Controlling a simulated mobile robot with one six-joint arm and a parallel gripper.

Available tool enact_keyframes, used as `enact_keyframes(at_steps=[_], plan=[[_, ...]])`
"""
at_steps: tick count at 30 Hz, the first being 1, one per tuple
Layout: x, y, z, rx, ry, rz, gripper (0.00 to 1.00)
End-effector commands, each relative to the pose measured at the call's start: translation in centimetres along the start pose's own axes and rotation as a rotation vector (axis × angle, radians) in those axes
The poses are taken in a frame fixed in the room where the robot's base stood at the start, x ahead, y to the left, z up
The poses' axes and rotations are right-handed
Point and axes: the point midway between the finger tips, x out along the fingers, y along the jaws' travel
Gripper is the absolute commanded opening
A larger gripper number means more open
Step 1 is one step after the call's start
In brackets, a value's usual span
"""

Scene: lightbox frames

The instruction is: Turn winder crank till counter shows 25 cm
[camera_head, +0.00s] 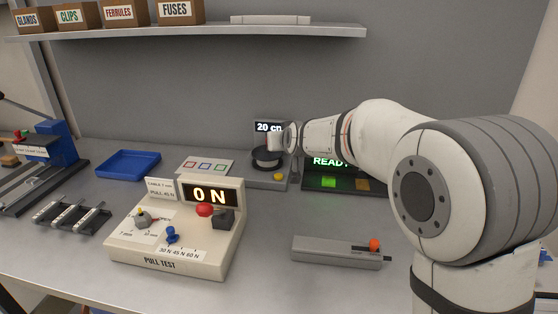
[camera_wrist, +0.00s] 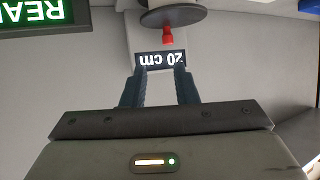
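The winder (camera_head: 265,176) stands at the back of the bench, with a dark round drum and a counter (camera_head: 268,127) above it. The counter reads 20 cm; it also shows upside down in the wrist view (camera_wrist: 161,61). A red crank knob (camera_wrist: 168,36) sits by the drum (camera_wrist: 173,16) in the wrist view, beyond my fingertips. My gripper (camera_wrist: 161,78) is open and empty, its two dark fingers apart in front of the counter. They do not appear to touch the knob. In the head view my wrist hides part of the winder, and the fingers cannot be made out.
A READY display box (camera_head: 344,183) stands right of the winder. The pull tester (camera_head: 190,243), reading 0 N, stands in front on the left. A grey box with an orange button (camera_head: 335,252) lies at front right. A blue tray (camera_head: 127,164) and shelf (camera_head: 290,30) are behind.

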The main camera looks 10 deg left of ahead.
Motion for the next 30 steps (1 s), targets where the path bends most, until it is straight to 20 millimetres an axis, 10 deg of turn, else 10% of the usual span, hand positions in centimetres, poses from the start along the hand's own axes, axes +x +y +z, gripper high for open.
enact_keyframes(at_steps=[3,18,30], plan=[[3.7,-1.0,1.3,-0.009,0.042,0.039,0.27],[10.1,-1.5,0.5,-0.015,0.07,0.047,0.27],[12.6,-1.3,0.3,-0.015,0.07,0.046,0.27]])
